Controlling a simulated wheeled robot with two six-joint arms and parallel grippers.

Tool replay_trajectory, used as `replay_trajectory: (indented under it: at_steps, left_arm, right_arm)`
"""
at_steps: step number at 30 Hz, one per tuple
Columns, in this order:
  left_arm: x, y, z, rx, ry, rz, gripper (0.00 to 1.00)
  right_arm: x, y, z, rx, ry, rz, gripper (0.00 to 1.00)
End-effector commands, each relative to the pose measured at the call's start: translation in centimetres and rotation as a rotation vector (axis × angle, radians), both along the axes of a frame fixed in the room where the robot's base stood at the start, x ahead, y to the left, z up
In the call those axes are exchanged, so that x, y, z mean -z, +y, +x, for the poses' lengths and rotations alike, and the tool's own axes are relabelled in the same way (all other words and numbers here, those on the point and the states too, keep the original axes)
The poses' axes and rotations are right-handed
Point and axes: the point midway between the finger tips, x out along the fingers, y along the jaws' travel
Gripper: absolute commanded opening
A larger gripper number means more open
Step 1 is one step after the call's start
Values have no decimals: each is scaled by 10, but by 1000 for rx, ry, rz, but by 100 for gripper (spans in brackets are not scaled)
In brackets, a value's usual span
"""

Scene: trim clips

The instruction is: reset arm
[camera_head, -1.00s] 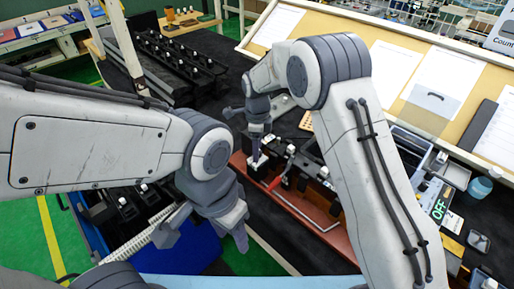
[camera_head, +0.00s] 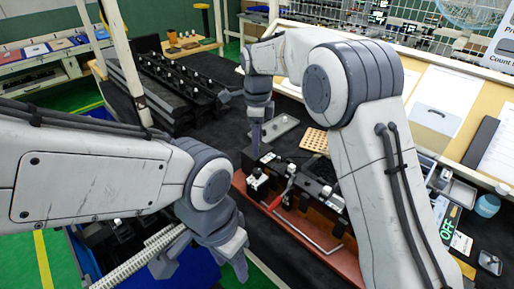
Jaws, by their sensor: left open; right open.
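My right gripper (camera_head: 243,122) hangs open, pointing down, just behind the back left end of a fixture in the head view. The fixture has a reddish-brown base (camera_head: 297,233), black clamp blocks and a red-handled lever (camera_head: 290,188). My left gripper (camera_head: 204,262) is open at the lower left, in front of the fixture and over a blue bin (camera_head: 193,274). It appears empty; part of the bin is hidden behind it.
Black racks with white-topped pieces (camera_head: 178,85) stand at the back left. A grey plate (camera_head: 279,129) and a tan perforated block (camera_head: 313,140) lie behind the fixture. A slanted board with papers (camera_head: 443,98) is at right. Dark mat between racks and fixture is clear.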

Motion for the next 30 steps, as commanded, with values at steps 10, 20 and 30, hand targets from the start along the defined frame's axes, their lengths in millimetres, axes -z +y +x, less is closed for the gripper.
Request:
replay_trajectory:
  at_steps: [10,20,30]
  left_arm:
    - [0,0,0,0,0,0,51]
    - [0,0,0,0,0,0,51]
    - [0,0,0,0,0,0,51]
  right_arm:
    - [0,0,0,-1,0,0,66]
    - [-26,13,-76,-534,-11,21,66]
    - [-28,-8,-240,-1625,-61,44,66]
